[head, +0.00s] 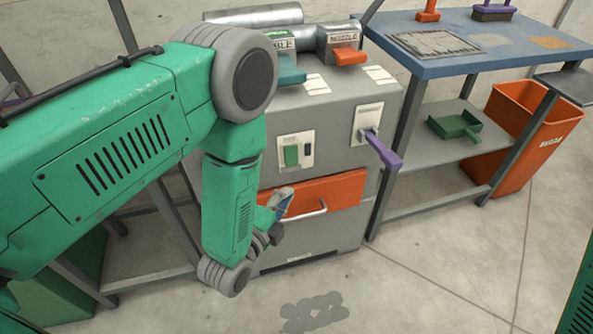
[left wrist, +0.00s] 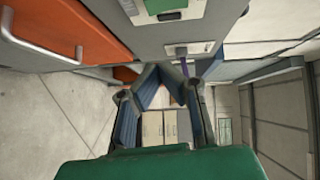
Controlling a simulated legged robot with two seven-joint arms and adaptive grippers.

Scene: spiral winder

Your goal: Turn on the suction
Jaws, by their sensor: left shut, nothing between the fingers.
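A grey machine (head: 350,100) stands in front of me. Its front has a plate with a green switch (head: 291,155) and a plate with a purple-handled lever (head: 384,150) slanting down to the right. Two pipes on top carry a teal handle (head: 291,70) and an orange handle (head: 349,57); the latter's label reads NOZZLE. My left gripper (head: 283,199) is shut and empty, low in front of the orange drawer (head: 335,192). In the left wrist view, the purple lever (left wrist: 183,64) shows beyond the fingers (left wrist: 180,78), apart from them. My right gripper is out of view.
The drawer's pale handle (head: 305,213) sticks out near my left gripper. A blue-topped bench (head: 440,65) stands at right, with a green dustpan (head: 458,127) on its shelf and an orange bin (head: 530,135) beside it. The floor in front is clear.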

